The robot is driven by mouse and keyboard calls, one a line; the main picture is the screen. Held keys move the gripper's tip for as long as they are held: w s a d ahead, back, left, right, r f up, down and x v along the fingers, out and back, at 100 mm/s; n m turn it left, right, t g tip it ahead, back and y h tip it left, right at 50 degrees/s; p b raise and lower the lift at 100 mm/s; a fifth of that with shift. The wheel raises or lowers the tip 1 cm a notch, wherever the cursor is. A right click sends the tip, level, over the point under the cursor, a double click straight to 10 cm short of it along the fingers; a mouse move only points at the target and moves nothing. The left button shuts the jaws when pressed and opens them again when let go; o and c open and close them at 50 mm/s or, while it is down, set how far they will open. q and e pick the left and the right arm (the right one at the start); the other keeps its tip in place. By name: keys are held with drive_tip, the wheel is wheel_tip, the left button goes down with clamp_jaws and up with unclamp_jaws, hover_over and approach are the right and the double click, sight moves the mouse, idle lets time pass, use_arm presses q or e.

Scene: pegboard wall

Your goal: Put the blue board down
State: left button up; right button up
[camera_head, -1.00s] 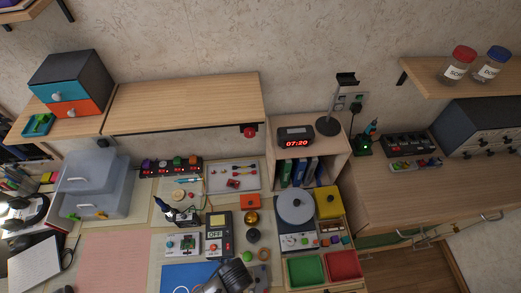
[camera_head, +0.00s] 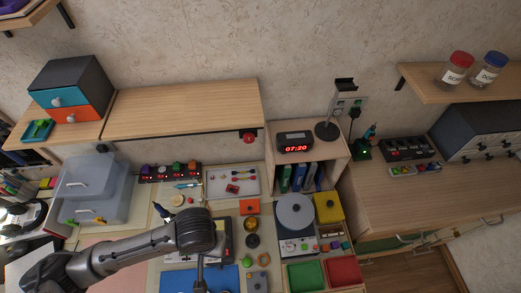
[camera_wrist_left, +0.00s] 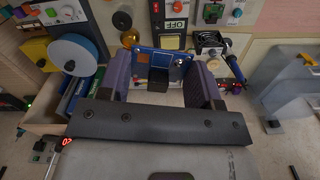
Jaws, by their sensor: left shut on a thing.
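In the left wrist view a blue board (camera_wrist_left: 165,60) with a dark block on it is between the two fingers of my left gripper (camera_wrist_left: 163,80), which is shut on it. What lies directly under the board is hidden. In the head view my left arm comes in from the left and its wrist covers part of the bench. The fingertips and the held board cannot be made out there. A flat blue surface (camera_head: 228,279) shows below the wrist on the bench. My right gripper is not in view.
A grey turntable-like disc (camera_head: 295,210), a yellow box (camera_head: 327,207), a green tray (camera_head: 306,277) and a red tray (camera_head: 342,271) stand to the right. Grey lidded boxes (camera_head: 92,190) stand at the left. A shelf (camera_head: 185,107) overhangs the back.

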use_arm(q)
drive_tip(key=w+a+r+n, duration=0.1)
drive_tip(key=w+a+r, duration=0.2)
drive_tip(key=w+r, duration=0.55)
drive_tip(key=w+a+r, duration=0.3)
drive_tip(key=w+r, duration=0.2)
drive_tip(key=r, duration=0.7)
drive_tip(key=s+r+p, duration=0.9)
drive_tip(key=r+p, duration=0.1)
drive_tip(key=p, duration=0.5)
